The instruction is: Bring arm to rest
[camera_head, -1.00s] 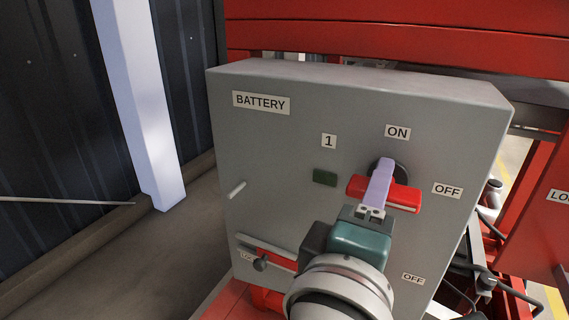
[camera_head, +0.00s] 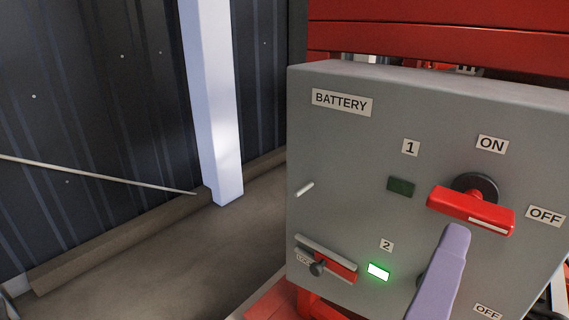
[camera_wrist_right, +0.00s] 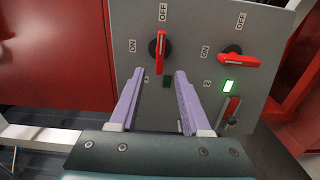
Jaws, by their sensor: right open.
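My right gripper (camera_head: 441,270) is at the lower right of the head view, where one lilac finger shows in front of the panel. In the wrist view the right gripper (camera_wrist_right: 159,74) has both fingers apart with nothing between them. The grey battery panel (camera_head: 340,150) is ahead. Its upper red switch handle (camera_head: 470,210) lies towards OFF, clear of the fingers in the wrist view (camera_wrist_right: 160,52). The lower switch handle (camera_wrist_right: 238,61) lies towards ON and is hidden behind my finger in the head view. My left gripper is not in view.
Lamp 1 (camera_head: 400,187) is dark and lamp 2 (camera_head: 378,272) glows green. A small lever (camera_head: 318,267) sits at the panel's lower left. A pale post (camera_head: 212,100) and dark wall (camera_head: 90,90) stand left. Open floor (camera_head: 215,255) lies between wall and panel.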

